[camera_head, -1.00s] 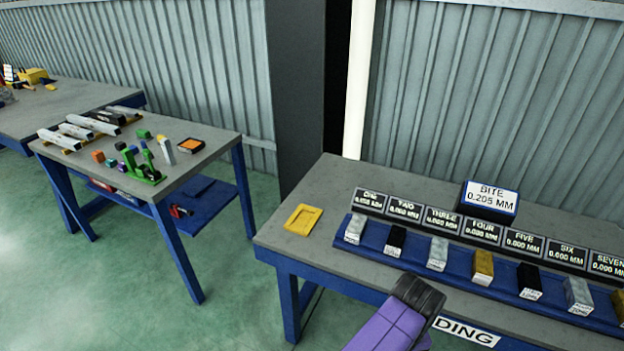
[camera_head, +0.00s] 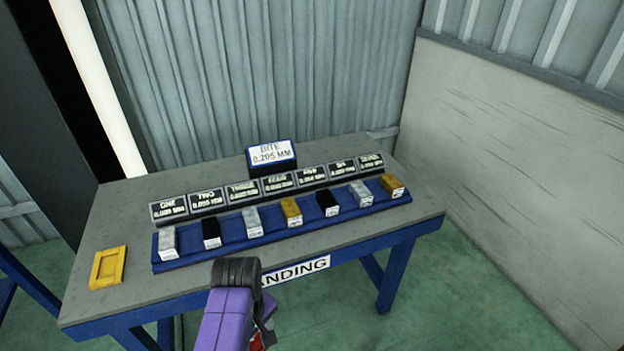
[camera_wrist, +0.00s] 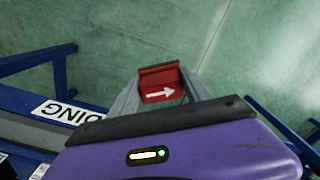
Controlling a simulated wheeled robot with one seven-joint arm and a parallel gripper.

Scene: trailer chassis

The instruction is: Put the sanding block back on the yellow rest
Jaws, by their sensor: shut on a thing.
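The yellow rest (camera_head: 108,268) is a flat, shallow-framed tray, empty, on the left end of the grey bench. In the wrist view my gripper (camera_wrist: 161,76) is shut on the sanding block (camera_wrist: 158,94), a red block with a white arrow and a dark edge. Green floor shows beyond the block. In the head view only a small red part of the block (camera_head: 257,342) shows at the bottom edge, beside my purple arm; the fingers are mostly hidden there. My gripper is in front of the bench, to the right of the yellow rest and apart from it.
A blue rail (camera_head: 270,229) with several small blocks runs along the bench (camera_head: 128,210). Several black number displays and a "BITE 0.205 MM" sign (camera_head: 271,155) stand behind it. Bare bench top surrounds the yellow rest. A wall panel (camera_head: 510,150) stands to the right.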

